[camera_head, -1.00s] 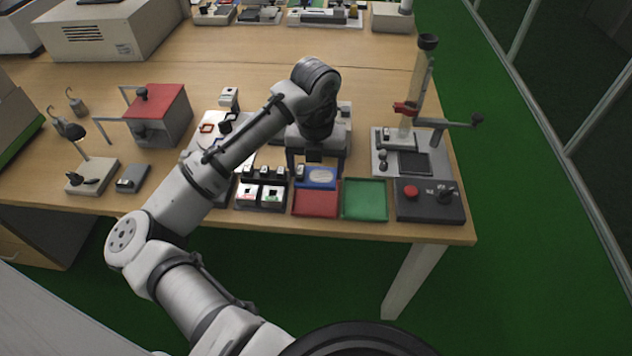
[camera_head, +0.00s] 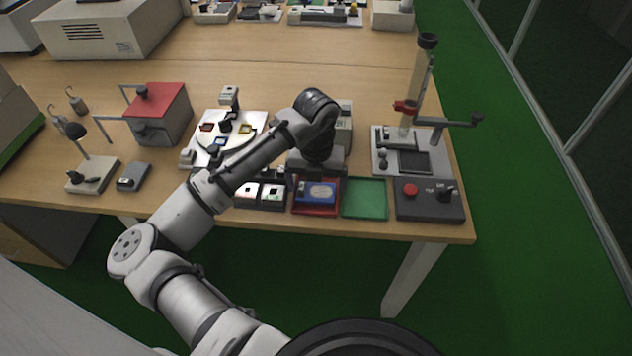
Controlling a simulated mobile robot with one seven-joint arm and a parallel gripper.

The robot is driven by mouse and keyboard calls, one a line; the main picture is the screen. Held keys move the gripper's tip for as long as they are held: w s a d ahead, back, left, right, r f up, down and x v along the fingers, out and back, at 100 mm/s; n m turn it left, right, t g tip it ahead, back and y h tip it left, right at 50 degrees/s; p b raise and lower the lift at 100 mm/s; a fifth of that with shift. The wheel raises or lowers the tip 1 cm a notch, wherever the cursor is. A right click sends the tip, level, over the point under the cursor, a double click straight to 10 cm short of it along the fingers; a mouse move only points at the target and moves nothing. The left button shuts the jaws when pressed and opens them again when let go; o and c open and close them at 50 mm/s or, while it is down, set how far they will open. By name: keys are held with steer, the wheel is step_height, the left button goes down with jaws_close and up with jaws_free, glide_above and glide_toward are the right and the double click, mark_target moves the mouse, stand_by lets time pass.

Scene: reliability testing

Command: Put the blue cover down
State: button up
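The blue cover (camera_head: 318,194) is a small blue piece with a pale oval label. It is over the red tray (camera_head: 316,213), whose rim shows around it at the front and sides. My gripper (camera_head: 318,186) points down at the cover from behind, with its dark fingers at the cover's left and right sides, and appears shut on it. I cannot tell whether the cover touches the tray floor or hangs just above it. The wrist hides what is behind the cover.
A green tray (camera_head: 364,198) lies empty to the right, beside a dark control box (camera_head: 430,200) with a red button. Small white-and-black units (camera_head: 260,194) stand close on the left. A tall column fixture (camera_head: 415,85) rises at the back right. The table's front edge is near.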

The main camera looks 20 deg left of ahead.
mark_target(316, 191)
steer(key=shift+o, duration=0.6)
steer(key=shift+r, duration=0.25)
step_height(316, 191, up, 12)
steer(key=b, duration=0.1)
steer(key=shift+w, duration=0.1)
